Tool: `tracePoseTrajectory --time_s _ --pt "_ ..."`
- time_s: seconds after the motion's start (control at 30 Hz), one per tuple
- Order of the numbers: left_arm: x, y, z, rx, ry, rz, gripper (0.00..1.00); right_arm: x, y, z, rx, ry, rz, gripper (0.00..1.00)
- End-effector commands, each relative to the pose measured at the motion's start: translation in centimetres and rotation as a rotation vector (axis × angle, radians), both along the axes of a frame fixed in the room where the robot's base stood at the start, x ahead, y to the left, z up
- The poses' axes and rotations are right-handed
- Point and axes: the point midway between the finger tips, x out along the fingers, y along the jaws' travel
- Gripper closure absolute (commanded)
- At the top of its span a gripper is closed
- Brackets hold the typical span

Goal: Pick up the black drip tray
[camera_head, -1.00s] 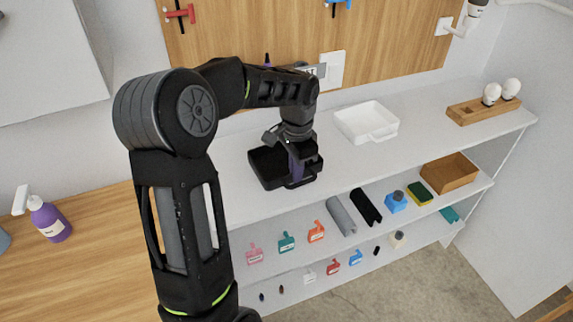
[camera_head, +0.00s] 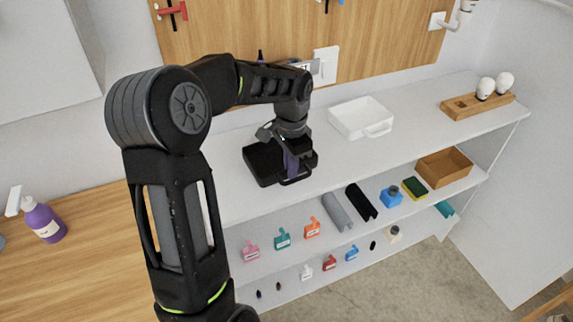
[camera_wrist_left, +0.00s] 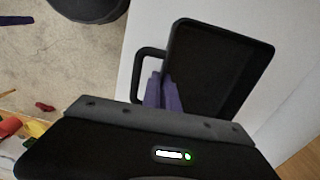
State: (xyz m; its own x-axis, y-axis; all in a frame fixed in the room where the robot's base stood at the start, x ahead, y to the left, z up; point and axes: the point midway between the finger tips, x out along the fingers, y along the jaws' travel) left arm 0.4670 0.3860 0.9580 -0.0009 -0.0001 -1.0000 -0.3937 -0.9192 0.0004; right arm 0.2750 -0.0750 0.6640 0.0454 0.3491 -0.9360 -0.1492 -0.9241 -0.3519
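The black drip tray (camera_head: 262,166) is a shallow black box on the white shelf top, below the wooden board. Its loop handle (camera_wrist_left: 137,72) shows in the left wrist view on the left side of the tray (camera_wrist_left: 225,65). My left gripper (camera_head: 291,163) points down at the handle side. Its purple fingers (camera_wrist_left: 163,93) are close together, at the tray's edge beside the handle. The fingertips are partly hidden, and I cannot tell whether they are pressed on the tray. My right gripper is not in view.
A white tray (camera_head: 346,116) stands to the right on the same shelf top. A wooden holder with white bulbs (camera_head: 470,107) is farther right. Small items fill the lower shelves. A purple spray bottle (camera_head: 44,222) stands on the wooden counter at left.

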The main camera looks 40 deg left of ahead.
Motion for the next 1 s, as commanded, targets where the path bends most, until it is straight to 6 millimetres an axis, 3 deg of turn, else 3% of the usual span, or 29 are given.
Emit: tracePoseTrajectory --time_s 0.17,0.6,1.0 --pt "0.1 0.0 1.5 0.001 -0.005 0.000 1.00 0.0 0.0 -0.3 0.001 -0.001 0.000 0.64" --pt "0.1 0.0 9.2 0.001 -0.004 0.000 1.00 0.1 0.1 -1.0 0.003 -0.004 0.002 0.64" --pt "0.0 0.0 10.0 0.000 -0.001 0.000 1.00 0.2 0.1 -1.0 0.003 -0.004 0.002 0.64"
